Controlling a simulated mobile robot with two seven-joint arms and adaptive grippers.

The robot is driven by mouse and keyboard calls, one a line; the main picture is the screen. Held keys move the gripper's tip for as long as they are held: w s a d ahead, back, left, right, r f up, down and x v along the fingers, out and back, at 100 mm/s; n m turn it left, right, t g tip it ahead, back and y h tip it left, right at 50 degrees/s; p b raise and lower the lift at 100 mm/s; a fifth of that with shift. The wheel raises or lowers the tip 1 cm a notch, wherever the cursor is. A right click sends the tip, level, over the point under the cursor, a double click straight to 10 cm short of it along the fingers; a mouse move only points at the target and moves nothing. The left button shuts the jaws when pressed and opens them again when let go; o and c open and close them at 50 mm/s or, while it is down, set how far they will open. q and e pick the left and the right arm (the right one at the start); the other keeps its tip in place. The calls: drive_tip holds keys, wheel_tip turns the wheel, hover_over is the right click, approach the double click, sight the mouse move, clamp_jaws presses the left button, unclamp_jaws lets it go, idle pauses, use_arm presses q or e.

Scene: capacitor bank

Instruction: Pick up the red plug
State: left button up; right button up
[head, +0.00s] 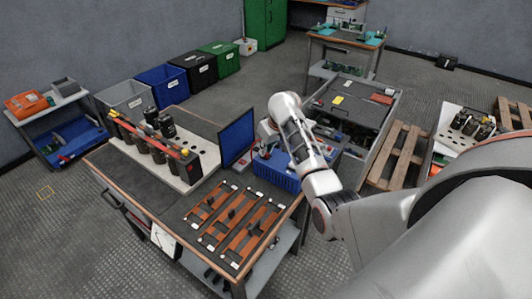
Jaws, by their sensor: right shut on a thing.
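My right arm reaches in from the right over the workbench (130,172). My right gripper (265,146) points down at the blue crate (277,178) on the bench's far right part. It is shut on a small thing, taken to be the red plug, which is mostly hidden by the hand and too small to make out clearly. Small red and white items show in and around the crate's rim, beside the dark blue screen panel (237,139). My left gripper is not in view.
A white rack (190,172) with black capacitors and a red bar stands on the bench's left. A board with copper bars (235,222) lies at the front right. Several bins (163,86) stand behind. A grey cart (375,105) and a pallet (395,155) are to the right.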

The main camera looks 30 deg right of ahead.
drive_tip(key=shift+r, duration=0.1)
drive_tip(key=shift+w+r, duration=0.15)
drive_tip(key=shift+r, duration=0.4)
clamp_jaws()
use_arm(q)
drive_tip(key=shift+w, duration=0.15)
use_arm(e)
wheel_tip(320, 180, up, 19)
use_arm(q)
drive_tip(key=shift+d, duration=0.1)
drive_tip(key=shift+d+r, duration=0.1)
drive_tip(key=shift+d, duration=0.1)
use_arm(e)
drive_tip(key=w+a+f+n, duration=0.1)
drive_tip(key=w+a, duration=0.5)
drive_tip(key=w, duration=0.1)
drive_tip(key=shift+w+f+n+g+y, duration=0.3)
drive_tip(key=shift+w, duration=0.05)
idle(0.3)
